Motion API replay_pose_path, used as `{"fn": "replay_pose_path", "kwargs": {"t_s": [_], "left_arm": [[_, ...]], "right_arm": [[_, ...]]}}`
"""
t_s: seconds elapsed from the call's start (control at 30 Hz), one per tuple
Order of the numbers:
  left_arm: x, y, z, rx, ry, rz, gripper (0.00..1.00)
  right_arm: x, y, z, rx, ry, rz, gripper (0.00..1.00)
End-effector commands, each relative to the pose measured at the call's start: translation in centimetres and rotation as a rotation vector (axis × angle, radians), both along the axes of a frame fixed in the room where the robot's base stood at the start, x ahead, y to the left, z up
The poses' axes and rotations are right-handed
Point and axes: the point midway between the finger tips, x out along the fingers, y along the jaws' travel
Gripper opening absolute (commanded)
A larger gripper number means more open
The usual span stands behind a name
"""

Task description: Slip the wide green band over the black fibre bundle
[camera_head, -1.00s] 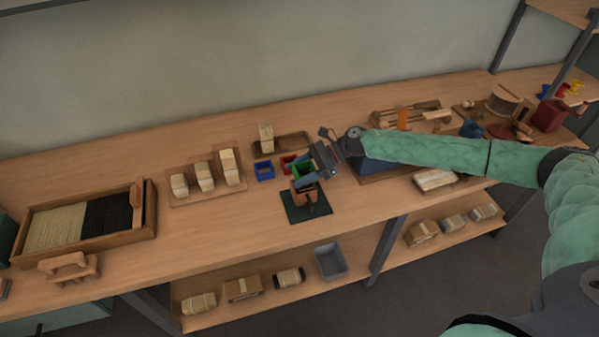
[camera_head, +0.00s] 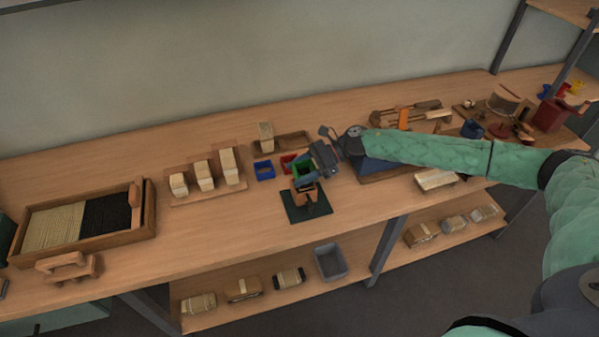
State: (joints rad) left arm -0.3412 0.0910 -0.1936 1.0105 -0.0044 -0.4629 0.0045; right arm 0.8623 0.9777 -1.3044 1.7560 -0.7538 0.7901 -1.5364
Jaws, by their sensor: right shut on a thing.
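The wide green band (camera_head: 303,170) is an open rectangular frame, held in my right gripper (camera_head: 311,164). The gripper comes in from the right and is shut on the band's right side. Just below the band, a small stand (camera_head: 318,212) with a dark green base holds a wooden piece with a dark, nearly black front (camera_head: 308,197). This may be the black fibre bundle's holder; the bundle itself is too small and covered to make out. I cannot tell whether the band touches what is below it. My left gripper is out of view.
A blue band (camera_head: 264,170) and a partly hidden red band (camera_head: 288,162) lie close by on the left. Pale bundles (camera_head: 204,176) stand on a wooden board. A tray of pale and black fibres (camera_head: 147,230) is far left.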

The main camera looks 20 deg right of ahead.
Motion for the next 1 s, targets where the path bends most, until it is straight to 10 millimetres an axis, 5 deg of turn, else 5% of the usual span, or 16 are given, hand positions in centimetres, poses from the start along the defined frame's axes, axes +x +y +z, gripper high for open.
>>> {"fn": "replay_pose_path", "kwargs": {"t_s": [1.0], "left_arm": [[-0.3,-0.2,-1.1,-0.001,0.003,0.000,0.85]], "right_arm": [[0.0,0.0,-1.0,0.001,0.000,0.000,0.35]]}}
